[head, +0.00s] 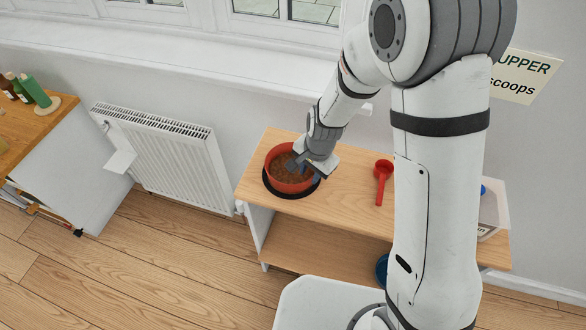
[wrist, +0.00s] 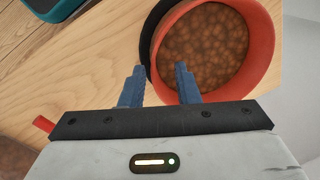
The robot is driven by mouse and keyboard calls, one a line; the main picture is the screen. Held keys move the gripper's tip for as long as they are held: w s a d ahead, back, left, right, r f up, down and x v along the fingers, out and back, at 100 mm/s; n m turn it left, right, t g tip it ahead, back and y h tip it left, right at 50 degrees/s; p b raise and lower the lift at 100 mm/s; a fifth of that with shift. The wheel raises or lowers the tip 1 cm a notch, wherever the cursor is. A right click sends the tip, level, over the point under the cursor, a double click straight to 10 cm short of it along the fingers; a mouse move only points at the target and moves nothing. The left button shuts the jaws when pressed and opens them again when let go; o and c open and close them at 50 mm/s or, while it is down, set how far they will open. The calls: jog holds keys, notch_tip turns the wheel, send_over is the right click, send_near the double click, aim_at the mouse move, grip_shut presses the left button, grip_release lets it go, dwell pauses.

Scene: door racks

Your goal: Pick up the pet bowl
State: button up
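The pet bowl (head: 287,183) is orange-red and filled with brown kibble. It stands upright on a round black mat (head: 271,188) at the left end of a wooden shelf top. In the wrist view the bowl (wrist: 262,62) fills the upper right. My gripper (head: 306,168) is over the bowl's right side, pointing down. In the wrist view its two blue-grey fingers (wrist: 160,84) are apart, one outside the bowl's wall and one over the kibble inside, with the rim between them. I cannot tell whether either finger touches the wall.
A red scoop (head: 382,180) lies on the shelf top (head: 340,190) right of the bowl. A clear container (head: 490,210) stands at the right end, partly behind my arm. A blue object (head: 382,269) sits on the lower shelf. A white radiator (head: 165,155) is at the left.

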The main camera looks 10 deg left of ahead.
aim_at(309, 178)
jog(key=f, duration=0.4)
jog(key=shift+s+a+f, duration=0.15)
jog(key=shift+a+f, duration=0.05)
jog(key=shift+a, duration=0.05)
jog(key=shift+c, duration=0.4)
grip_shut()
